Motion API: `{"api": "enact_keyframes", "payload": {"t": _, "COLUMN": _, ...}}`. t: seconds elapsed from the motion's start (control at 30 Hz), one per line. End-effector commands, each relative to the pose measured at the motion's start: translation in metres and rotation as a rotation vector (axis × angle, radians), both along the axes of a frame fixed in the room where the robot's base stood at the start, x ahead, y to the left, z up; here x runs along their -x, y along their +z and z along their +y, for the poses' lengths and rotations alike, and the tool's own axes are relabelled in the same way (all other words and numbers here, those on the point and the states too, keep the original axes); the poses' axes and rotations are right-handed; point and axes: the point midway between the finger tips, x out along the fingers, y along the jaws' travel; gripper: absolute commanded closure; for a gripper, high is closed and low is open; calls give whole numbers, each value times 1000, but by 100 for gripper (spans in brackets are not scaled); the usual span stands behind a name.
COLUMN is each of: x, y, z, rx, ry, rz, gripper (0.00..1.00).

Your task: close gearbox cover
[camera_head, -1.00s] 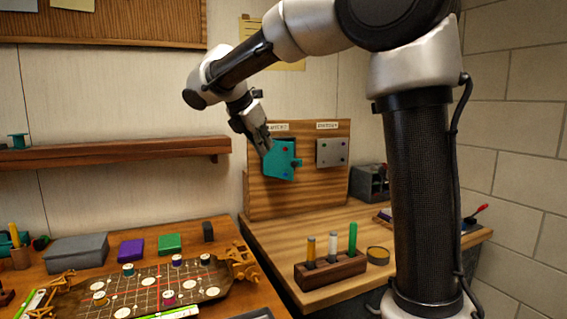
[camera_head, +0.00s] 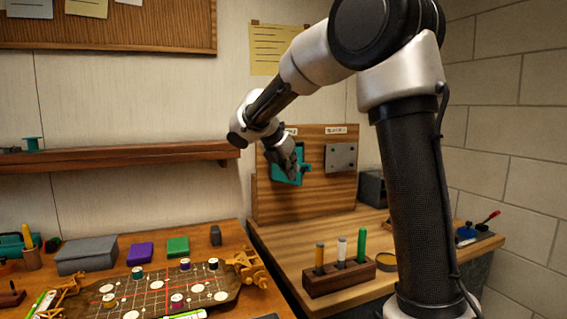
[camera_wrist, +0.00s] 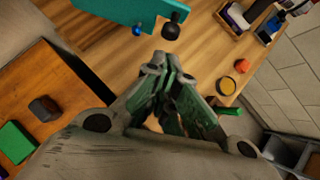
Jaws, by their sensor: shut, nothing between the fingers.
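The teal gearbox cover (camera_head: 302,165) is on the left half of an upright wooden board (camera_head: 325,195), under a label. My gripper (camera_head: 291,174) is in front of it and hides much of it, so I cannot tell whether it is fully closed. In the wrist view, the teal cover's edge (camera_wrist: 112,12) shows at the top, with a blue knob (camera_wrist: 138,30) and a black knob (camera_wrist: 172,30). My gripper (camera_wrist: 167,64) is shut and empty there, with its fingertips just below the knobs and apart from them in the picture.
A grey plate (camera_head: 341,158) is on the board's right half. A wooden rack (camera_head: 338,279) with several coloured sticks stands on the bench in front. A game board (camera_head: 150,291) and several boxes lie on the left table. A shelf (camera_head: 120,157) runs along the wall.

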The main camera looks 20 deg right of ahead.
Motion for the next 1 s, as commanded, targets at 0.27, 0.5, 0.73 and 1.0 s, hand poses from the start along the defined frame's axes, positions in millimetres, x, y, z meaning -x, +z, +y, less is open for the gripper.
{"api": "enact_keyframes", "payload": {"t": 0.27, "x": -11, "y": -4, "z": -18, "rx": 0, "ry": -1, "rz": 1, "gripper": 100}}
{"api": "enact_keyframes", "payload": {"t": 0.5, "x": -12, "y": -3, "z": -19, "rx": -1, "ry": 0, "rz": 1, "gripper": 100}}
{"api": "enact_keyframes", "payload": {"t": 0.73, "x": -12, "y": -3, "z": -21, "rx": -1, "ry": 11, "rz": 0, "gripper": 100}}
{"api": "enact_keyframes", "payload": {"t": 1.0, "x": -13, "y": -3, "z": -42, "rx": -2, "ry": 113, "rz": -1, "gripper": 100}}
